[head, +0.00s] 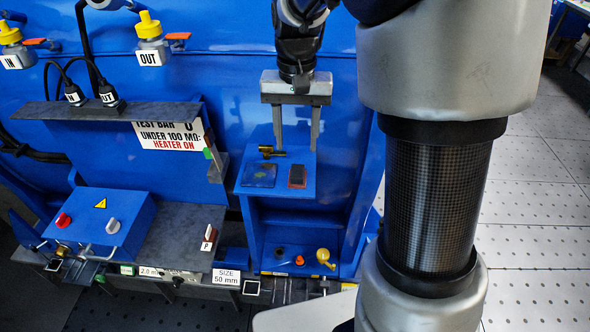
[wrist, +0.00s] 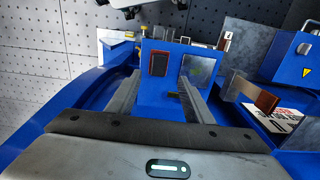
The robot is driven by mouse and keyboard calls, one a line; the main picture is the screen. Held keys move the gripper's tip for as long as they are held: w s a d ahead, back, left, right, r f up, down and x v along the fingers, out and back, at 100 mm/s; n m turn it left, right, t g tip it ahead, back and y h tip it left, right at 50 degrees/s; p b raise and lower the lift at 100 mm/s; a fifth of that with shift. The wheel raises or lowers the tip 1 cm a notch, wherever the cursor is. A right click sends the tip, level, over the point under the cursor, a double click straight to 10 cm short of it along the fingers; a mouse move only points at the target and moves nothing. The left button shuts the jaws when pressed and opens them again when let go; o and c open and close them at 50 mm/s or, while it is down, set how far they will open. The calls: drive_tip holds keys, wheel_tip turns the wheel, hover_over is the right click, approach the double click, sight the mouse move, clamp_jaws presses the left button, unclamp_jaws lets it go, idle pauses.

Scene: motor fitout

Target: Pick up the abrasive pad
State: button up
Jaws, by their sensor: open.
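A small dark block with a red-brown edge, which looks like the abrasive pad (head: 297,174), lies on the blue shelf top (head: 279,189). The pad also shows in the wrist view (wrist: 158,64), beyond and between my fingers. My gripper (head: 297,147) is open and empty, pointing down near the shelf's back part. In the wrist view my gripper (wrist: 160,88) has its fingers spread wide with nothing between them. The pad appears apart from both fingers.
A flat dark square sheet (head: 259,174) lies left of the pad. A brass fitting (head: 271,152) sits behind it, near my left finger. Blue side walls flank the shelf. Below is a recess with a yellow knob (head: 323,255).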

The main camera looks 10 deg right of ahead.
sight(297, 170)
drive_tip(key=f, duration=0.9)
drive_tip(key=shift+d, duration=0.2)
drive_tip(key=shift+c, duration=0.4)
drive_tip(key=c, duration=1.1)
